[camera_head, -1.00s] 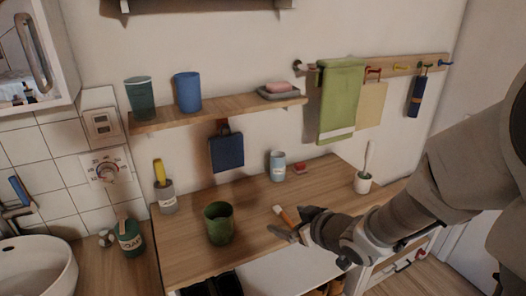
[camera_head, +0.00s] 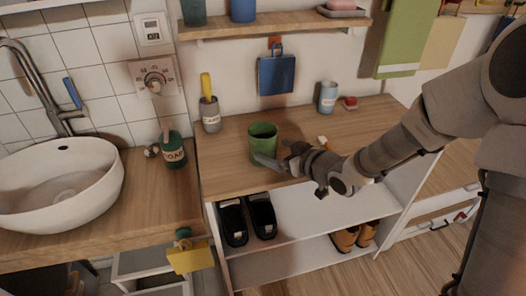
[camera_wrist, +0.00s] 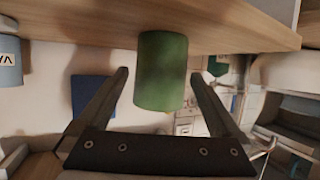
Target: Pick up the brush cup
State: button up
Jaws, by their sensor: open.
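A plain green cup (camera_head: 262,140) stands upright on the wooden top of a shoe cabinet. My gripper (camera_head: 276,156) is open just to its right and front. In the wrist view, which looks upside down, the green cup (camera_wrist: 162,70) lies between the two spread fingers of my gripper (camera_wrist: 158,77), with a gap on both sides. A grey labelled cup (camera_head: 211,118) with a yellow item upright in it stands behind left. A light blue labelled cup (camera_head: 328,98) stands behind right. I cannot tell from a label which is the brush cup.
A wall shelf (camera_head: 280,27) and a hanging dark blue item (camera_head: 276,75) are behind. A red block (camera_head: 350,102) lies at the back right. A green soap bottle (camera_head: 173,151) and white basin (camera_head: 62,187) are left. Dark shoes (camera_head: 262,215) sit below the top.

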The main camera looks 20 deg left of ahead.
aim_at(262, 135)
jog(key=b+x, duration=0.1)
jog(key=x, duration=0.4)
jog(key=shift+w+a+b, duration=0.15)
jog(key=shift+a+b, duration=0.15)
jog(key=shift+a, duration=0.1)
jog(key=c, duration=1.3)
jog(key=shift+r, duration=0.25)
